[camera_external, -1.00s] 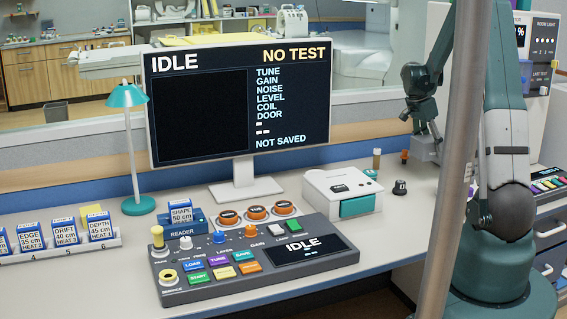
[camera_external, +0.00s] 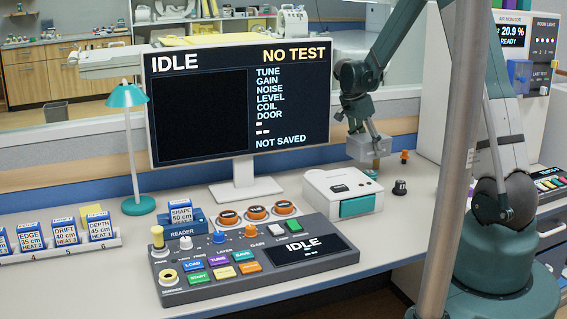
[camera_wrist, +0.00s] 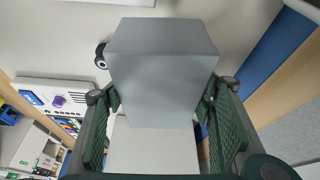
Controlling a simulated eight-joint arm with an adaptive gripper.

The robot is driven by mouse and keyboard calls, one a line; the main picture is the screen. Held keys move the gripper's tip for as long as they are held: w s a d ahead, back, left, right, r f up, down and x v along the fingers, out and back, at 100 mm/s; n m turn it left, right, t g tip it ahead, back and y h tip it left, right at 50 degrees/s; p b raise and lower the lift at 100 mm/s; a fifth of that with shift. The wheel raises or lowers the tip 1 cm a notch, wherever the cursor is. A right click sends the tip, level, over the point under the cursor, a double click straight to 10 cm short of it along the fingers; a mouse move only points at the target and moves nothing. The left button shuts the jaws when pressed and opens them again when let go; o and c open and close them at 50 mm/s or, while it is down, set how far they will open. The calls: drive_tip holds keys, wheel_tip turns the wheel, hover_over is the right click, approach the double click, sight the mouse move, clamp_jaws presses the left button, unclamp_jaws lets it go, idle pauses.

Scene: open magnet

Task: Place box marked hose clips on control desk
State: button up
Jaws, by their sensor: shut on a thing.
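My gripper (camera_external: 366,132) is shut on a plain grey box (camera_external: 368,148), held above the right rear part of the control desk (camera_external: 415,207). In the wrist view the grey box (camera_wrist: 162,65) sits between both green fingers and fills the middle. No writing shows on its visible faces, so I cannot read a hose clips mark. The box appears behind and slightly right of the white printer-like unit (camera_external: 325,185). Clear air beneath the box is hard to judge from this angle.
A black knob (camera_external: 399,187) and a small orange-topped item (camera_external: 404,157) stand right of the white unit. The monitor (camera_external: 240,105) is left of my gripper. The button console (camera_external: 250,255) covers the desk front. A grey pole (camera_external: 455,150) crosses the view.

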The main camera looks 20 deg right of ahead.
drive_tip(key=s+a+r+n+t+y, duration=0.15)
drive_tip(key=a+n, duration=0.25)
drive_tip(key=a, duration=2.8)
drive_tip(key=s+a+n+t, duration=0.2)
drive_tip(key=a+n, duration=0.3)
drive_tip(key=a, duration=2.6)
drive_tip(key=s+a+n+y, duration=0.1)
drive_tip(key=s+a+n, duration=0.1)
drive_tip(key=s+a, duration=0.7)
drive_tip(key=s+a+f+n+y+b, duration=0.1)
drive_tip(key=s+a+n, duration=0.2)
drive_tip(key=s+a, duration=0.6)
drive_tip(key=s+a+f+n+y+b, duration=0.1)
drive_tip(key=s+a+n, duration=0.2)
drive_tip(key=s+a, duration=0.6)
drive_tip(key=a, duration=0.9)
drive_tip(key=shift+f, duration=0.2)
drive_tip(key=shift+a+t, duration=0.1)
drive_tip(key=shift+t, duration=0.15)
drive_tip(key=shift+f+b, duration=0.75)
drive_tip(key=shift+f, duration=2.4)
drive_tip(key=shift+f+b, duration=0.35)
drive_tip(key=shift+f, duration=1.5)
